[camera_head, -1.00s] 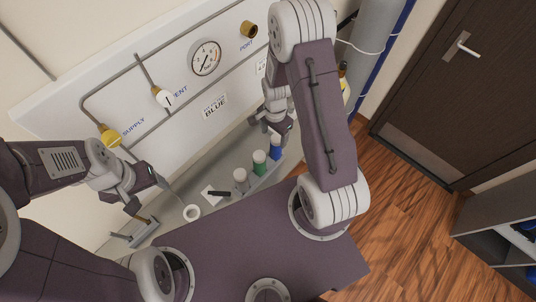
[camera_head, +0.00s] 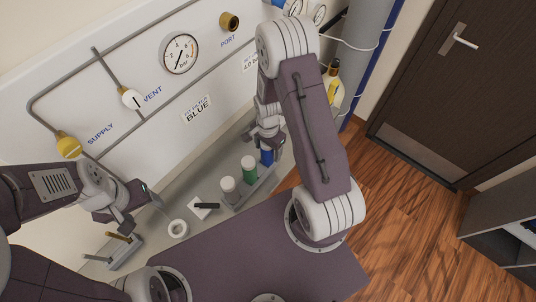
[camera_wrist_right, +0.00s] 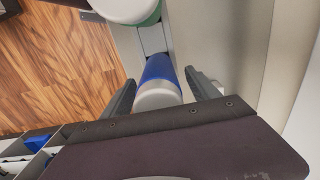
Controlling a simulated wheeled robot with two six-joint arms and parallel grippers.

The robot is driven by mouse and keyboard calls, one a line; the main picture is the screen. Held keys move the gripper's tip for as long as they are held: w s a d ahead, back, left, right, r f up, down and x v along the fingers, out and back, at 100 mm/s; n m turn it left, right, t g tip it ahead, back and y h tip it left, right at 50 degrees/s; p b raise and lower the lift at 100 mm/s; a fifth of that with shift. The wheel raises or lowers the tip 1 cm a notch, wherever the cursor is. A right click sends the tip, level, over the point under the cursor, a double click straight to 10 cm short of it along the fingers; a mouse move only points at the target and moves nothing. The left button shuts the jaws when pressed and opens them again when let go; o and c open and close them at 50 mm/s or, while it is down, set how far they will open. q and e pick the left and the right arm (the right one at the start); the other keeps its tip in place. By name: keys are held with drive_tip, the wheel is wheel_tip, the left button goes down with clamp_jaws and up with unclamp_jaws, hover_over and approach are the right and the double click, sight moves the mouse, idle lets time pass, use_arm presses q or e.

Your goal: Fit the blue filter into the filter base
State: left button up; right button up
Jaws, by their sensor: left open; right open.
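The blue filter (camera_head: 267,157), with a pale top, stands upright at the far end of a grey rack. In the right wrist view, the blue filter (camera_wrist_right: 160,72) is between the two fingers of my right gripper (camera_wrist_right: 160,90). The fingers are open, with a gap at least on the right side. In the head view, my right gripper (camera_head: 267,141) is at the filter's top. My left gripper (camera_head: 142,210) is open and empty near a white ring (camera_head: 178,228) on the bench. I cannot tell whether this ring is the filter base.
A white card (camera_head: 203,207) with a dark item lies near the ring.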

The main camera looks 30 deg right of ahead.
drive_tip(key=shift+s+a+r, duration=0.1)
drive_tip(key=shift+a+r, duration=0.05)
drive_tip(key=shift+a, duration=0.1)
drive_tip(key=c, duration=0.9)
clamp_jaws()
drive_tip(key=shift+d+r+p, duration=0.15)
drive_tip(key=shift+r+p, duration=0.5)
drive_tip(key=shift+r, duration=0.05)
use_arm(q)
drive_tip(key=r, duration=0.1)
drive_tip(key=r+p, duration=0.2)
drive_tip(key=shift+s+a+r, duration=0.1)
drive_tip(key=shift+a+r, duration=0.15)
drive_tip(key=shift+r, duration=0.05)
use_arm(e)
wheel_tip(320, 180, up, 3)
drive_tip(key=shift+f, duration=0.15)
use_arm(q)
drive_tip(key=shift+d, duration=0.1)
use_arm(e)
drive_tip(key=shift+f, duration=0.1)
